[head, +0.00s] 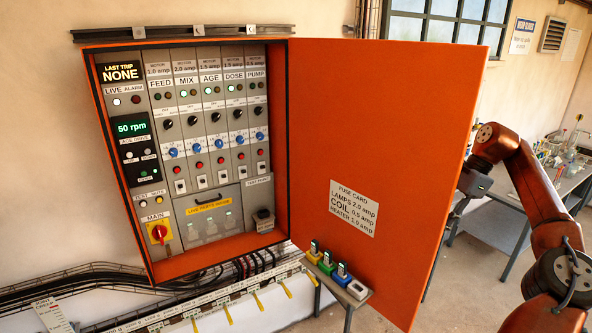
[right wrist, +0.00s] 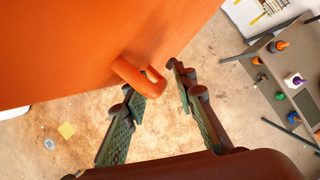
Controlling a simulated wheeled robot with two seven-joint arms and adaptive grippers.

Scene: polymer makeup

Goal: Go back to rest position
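The orange cabinet door (head: 375,130) stands wide open, hinged at the right side of the control cabinet (head: 95,120). My right arm comes in from the right in the head view. Its wrist end is at the door's outer edge, and the fingers are hidden behind the door there. In the right wrist view my right gripper (right wrist: 155,82) is open, its two fingers spread apart. An orange loop handle (right wrist: 135,76) on the door lies near and between the fingertips, not clamped. Whether a fingertip touches it I cannot tell. My left gripper is not in view.
Below the door is a small stand (head: 345,298) with several coloured fuse holders. A grey workbench (head: 570,183) with glassware stands at the back right. In the right wrist view a dark table (right wrist: 292,75) with small items is at the right.

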